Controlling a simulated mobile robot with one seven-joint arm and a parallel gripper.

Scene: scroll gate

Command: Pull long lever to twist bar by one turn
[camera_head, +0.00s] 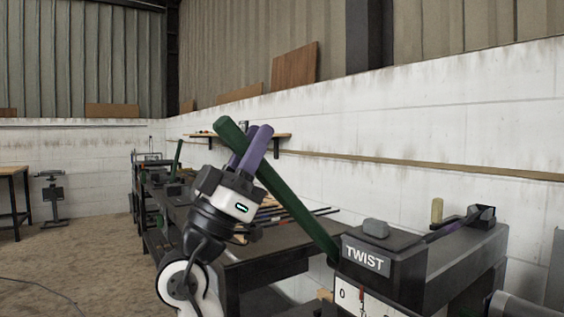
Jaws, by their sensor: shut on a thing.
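The long green lever (288,199) slants from the upper left down to the right, where its lower end meets the front of the machine marked TWIST (425,262). My gripper (248,148), with purple fingers, is at the lever's upper part, one finger showing on the far side and one beside it. It is shut on the lever, a little below its top end. A white scale plate (375,306) with a 0 and a red mark shows under the TWIST label. The bar to be twisted is not clearly visible.
A dark workbench (275,262) with several rods stands behind my arm. Another machine with a smaller green lever (177,157) stands farther left. A table (14,172) is at the far left. The floor on the left is mostly open. A white wall runs behind.

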